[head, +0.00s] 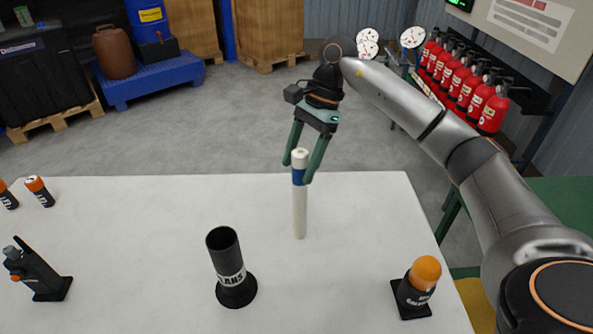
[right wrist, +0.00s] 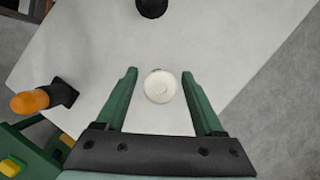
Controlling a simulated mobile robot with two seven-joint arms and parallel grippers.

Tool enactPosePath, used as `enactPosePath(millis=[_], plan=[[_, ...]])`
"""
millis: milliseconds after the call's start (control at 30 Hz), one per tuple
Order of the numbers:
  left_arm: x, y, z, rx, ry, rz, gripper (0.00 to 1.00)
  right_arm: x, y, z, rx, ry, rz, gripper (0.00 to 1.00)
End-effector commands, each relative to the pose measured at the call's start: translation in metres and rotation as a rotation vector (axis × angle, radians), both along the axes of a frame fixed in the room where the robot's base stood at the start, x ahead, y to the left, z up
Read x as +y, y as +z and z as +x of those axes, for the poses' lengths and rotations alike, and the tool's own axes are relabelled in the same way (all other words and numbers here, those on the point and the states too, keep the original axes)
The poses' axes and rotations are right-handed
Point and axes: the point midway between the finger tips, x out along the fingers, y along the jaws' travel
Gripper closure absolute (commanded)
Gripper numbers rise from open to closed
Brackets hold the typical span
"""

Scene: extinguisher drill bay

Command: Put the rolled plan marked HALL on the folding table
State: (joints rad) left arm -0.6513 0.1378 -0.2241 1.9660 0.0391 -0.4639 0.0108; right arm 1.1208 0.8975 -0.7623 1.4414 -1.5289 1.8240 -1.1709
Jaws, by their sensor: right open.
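A white rolled plan (head: 300,212) with a blue band near its top stands upright, its lower end at the white table (head: 150,215). No HALL mark can be read on it. My right gripper (head: 298,172) is open, pointing down, with its fingers on either side of the roll's upper end. In the right wrist view the roll's round end (right wrist: 160,87) lies between the open fingers (right wrist: 160,73), with gaps on both sides. A black holder (head: 228,265) lettered with what looks like PLANS stands empty in front of the roll. My left gripper is out of view.
An orange-topped black item (head: 415,287) stands near the table's right edge. A black device (head: 37,270) and orange-and-black cylinders (head: 40,191) are at the left. A green surface (head: 562,205) lies beyond the right edge. Red extinguishers (head: 468,88) line the back right.

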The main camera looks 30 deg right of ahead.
Motion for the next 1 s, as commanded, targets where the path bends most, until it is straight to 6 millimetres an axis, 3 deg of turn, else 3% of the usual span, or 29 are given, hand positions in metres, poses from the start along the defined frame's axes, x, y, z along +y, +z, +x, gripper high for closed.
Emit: enactPosePath(millis=[200,400,600,1000], plan=[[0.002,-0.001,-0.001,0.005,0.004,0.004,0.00,-0.019,0.048,0.002,-0.004,-0.003,0.001,0.30],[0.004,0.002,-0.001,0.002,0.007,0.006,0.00,-0.032,0.077,0.003,-0.001,0.000,0.001,0.30],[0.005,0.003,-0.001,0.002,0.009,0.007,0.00,-0.036,0.087,0.003,0.001,0.000,0.000,0.30],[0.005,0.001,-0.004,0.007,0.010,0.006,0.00,-0.037,0.087,0.003,0.001,0.000,0.000,0.30]])
